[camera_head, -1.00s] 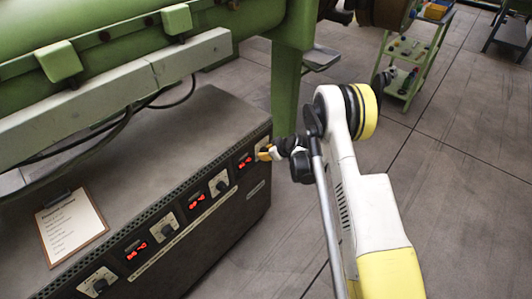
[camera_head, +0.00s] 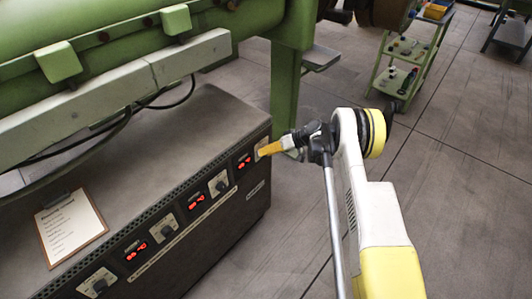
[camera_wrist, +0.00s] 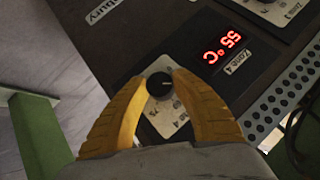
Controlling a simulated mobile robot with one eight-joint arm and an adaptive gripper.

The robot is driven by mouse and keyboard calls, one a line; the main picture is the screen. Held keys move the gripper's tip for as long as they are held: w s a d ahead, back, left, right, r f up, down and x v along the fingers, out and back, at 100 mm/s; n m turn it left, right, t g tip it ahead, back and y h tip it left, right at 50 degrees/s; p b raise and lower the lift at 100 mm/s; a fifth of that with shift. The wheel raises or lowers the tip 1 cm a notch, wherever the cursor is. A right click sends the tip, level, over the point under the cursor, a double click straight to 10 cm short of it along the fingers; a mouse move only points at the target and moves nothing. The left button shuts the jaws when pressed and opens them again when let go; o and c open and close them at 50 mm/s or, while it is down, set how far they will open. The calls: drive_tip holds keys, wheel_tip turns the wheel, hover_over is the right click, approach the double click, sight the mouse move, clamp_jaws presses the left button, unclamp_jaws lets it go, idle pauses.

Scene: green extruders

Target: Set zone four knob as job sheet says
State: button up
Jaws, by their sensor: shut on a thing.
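The zone four knob (camera_wrist: 160,85) is a small round black knob with a light pointer mark, on a pale dial plate in the wrist view. My gripper (camera_wrist: 161,76) has its two yellow fingers shut on it, one on each side. The gripper also shows at the right end of the control cabinet in the head view (camera_head: 264,151), hiding that knob there. Beside the knob, the red display (camera_wrist: 222,48) reads 55 °C, with a "Zone 4" label. The job sheet (camera_head: 70,230) lies on a clipboard on the cabinet top; its lines are too small to read.
More knobs and red displays (camera_head: 196,201) run along the cabinet front to the left. The green extruder (camera_head: 120,45) stands above the cabinet, with a green leg (camera_head: 286,90) behind my gripper. A green trolley (camera_head: 408,60) stands at the back right. The floor at right is open.

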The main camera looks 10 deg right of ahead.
drive_tip(key=shift+a+y, duration=0.1)
drive_tip(key=shift+y, duration=0.2)
idle(0.4)
drive_tip(key=o, duration=1.2)
drive_tip(key=shift+a, duration=0.1)
drive_tip(key=v, duration=1.2)
drive_tip(key=shift+w, duration=0.15)
drive_tip(key=shift+r, duration=0.1)
